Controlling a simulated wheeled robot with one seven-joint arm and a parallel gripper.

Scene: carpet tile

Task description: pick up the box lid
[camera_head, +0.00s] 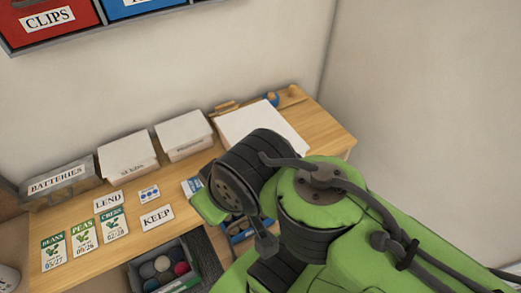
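I cannot tell for sure which thing is the box lid. A large white flat piece (262,124) lies on the wooden desk at the back right, partly hidden by my arm. A white box marked SEEDS (128,153) and another white box (184,134) stand against the wall, with flat white tops. A grey box marked BATTERIES (57,184) stands at the left. My green and black arm reaches in from the lower right. I cannot make out the fingers of my gripper; they seem hidden behind the arm.
Seed packets, LEND (108,201) and KEEP (157,217) cards lie on the desk (185,210). An open drawer (203,252) holding round coloured things sticks out below. Red (45,20) and blue (135,6) bins hang above. A wall closes the right side.

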